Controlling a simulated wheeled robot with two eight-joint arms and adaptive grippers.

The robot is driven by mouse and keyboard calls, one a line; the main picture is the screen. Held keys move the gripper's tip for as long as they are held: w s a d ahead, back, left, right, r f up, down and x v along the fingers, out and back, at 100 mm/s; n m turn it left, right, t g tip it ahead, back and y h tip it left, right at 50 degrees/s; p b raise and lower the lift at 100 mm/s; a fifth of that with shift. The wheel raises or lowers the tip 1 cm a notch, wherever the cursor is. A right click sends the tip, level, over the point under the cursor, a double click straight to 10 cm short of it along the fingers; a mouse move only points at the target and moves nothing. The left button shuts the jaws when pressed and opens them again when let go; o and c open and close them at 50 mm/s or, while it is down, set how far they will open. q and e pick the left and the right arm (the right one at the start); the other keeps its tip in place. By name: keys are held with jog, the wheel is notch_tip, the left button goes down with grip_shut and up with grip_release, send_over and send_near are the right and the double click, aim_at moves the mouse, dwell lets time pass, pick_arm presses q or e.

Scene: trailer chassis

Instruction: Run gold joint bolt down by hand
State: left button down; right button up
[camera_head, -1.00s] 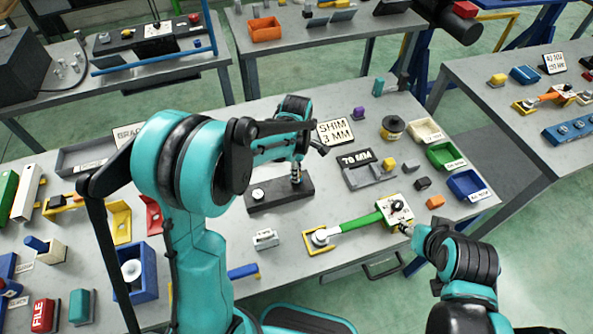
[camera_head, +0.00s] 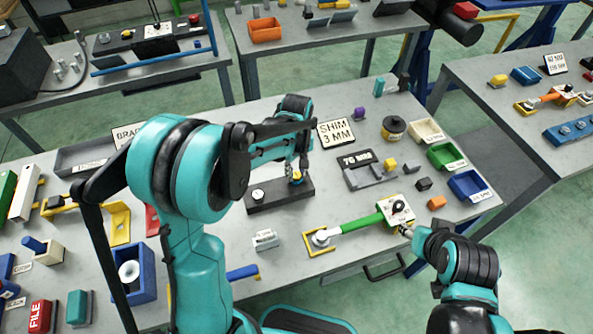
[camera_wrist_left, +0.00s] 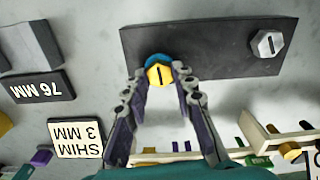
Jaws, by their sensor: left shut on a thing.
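The gold joint bolt (camera_wrist_left: 160,75) has a hexagonal head with a dark slot mark and a blue ring behind it. It sits at the edge of a dark block (camera_wrist_left: 200,52), and in the head view the gold shows at the right part of the block (camera_head: 262,203). My left gripper (camera_wrist_left: 158,70) is shut on the bolt head, one finger on each side; it also shows from above in the head view (camera_head: 297,174). The bolt's shank is hidden. My right gripper (camera_head: 408,231) is beside a pale block with a black knob (camera_head: 397,207); its fingers are too small to read.
A silver bolt (camera_wrist_left: 267,43) stands at the block's other end. A green-handled tool (camera_head: 360,224) lies in front. A SHIM 3 MM sign (camera_head: 336,132) and a 76 MM tray (camera_head: 372,178) stand nearby. Coloured bins (camera_head: 467,186) line the right edge.

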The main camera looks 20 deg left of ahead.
pick_arm(q)
jog(key=m, duration=0.7)
jog(key=shift+w, duration=0.1)
jog(key=m, duration=1.2)
jog(key=shift+b, duration=0.3)
jog(key=m, duration=0.4)
jog(key=shift+m, duration=0.3)
jog(key=m, duration=0.3)
jog(key=shift+m, duration=2.2)
